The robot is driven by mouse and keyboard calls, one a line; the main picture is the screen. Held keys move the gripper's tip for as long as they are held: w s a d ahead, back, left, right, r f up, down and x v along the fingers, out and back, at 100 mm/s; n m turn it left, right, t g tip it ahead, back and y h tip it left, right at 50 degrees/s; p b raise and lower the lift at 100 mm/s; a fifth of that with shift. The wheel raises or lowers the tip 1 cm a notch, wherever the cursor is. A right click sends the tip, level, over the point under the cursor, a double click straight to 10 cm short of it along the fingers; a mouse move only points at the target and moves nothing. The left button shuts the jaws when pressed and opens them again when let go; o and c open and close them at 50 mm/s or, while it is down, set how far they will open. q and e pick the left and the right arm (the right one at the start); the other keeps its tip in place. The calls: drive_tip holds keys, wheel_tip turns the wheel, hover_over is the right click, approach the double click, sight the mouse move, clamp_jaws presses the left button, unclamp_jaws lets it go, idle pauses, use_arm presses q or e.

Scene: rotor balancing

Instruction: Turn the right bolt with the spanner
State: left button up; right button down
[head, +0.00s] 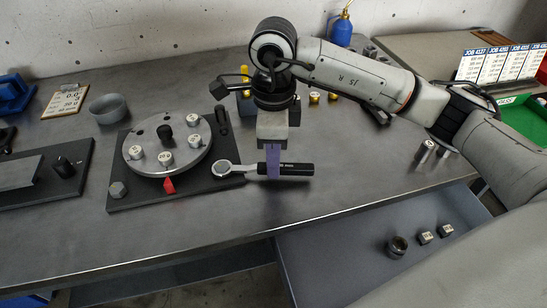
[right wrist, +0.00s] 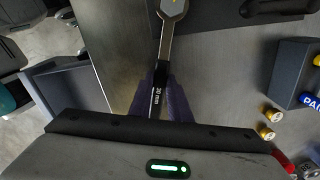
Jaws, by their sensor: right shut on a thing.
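My right gripper (head: 274,170) is shut on the black handle of the spanner (head: 296,169); its purple fingers are on either side of the handle in the right wrist view (right wrist: 163,100). The spanner lies roughly level, its ring head (head: 222,168) pointing left, over the right front corner of the dark base plate (head: 138,203). The right bolt is hidden under the ring head; I cannot tell how well the ring sits on it. The left bolt (head: 118,189) shows at the plate's front left corner. The handle is marked 30 mm. My left gripper is not in view.
The rotor disc (head: 186,166) with several weights stands on the plate, close to the spanner head. A red pointer (head: 169,184) is at its front. An open drawer (head: 340,262) holding small parts juts out below right. The bench front right of the plate is clear.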

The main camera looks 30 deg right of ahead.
drive_tip(key=shift+s+a+m, duration=0.45)
drive_tip(key=shift+s+m, duration=0.1)
drive_tip(key=shift+m, duration=0.2)
drive_tip(key=shift+s+a+m, duration=0.4)
drive_tip(key=shift+s+m, duration=0.15)
drive_tip(key=shift+m, duration=0.2)
drive_tip(key=shift+s+a+r+m+p, duration=0.1)
drive_tip(key=shift+s+a+m+p, duration=0.3)
drive_tip(key=shift+a+m, duration=0.15)
drive_tip(key=shift+s+a+m, duration=0.5)
drive_tip(key=shift+a+m, duration=0.05)
drive_tip(key=shift+m, duration=0.4)
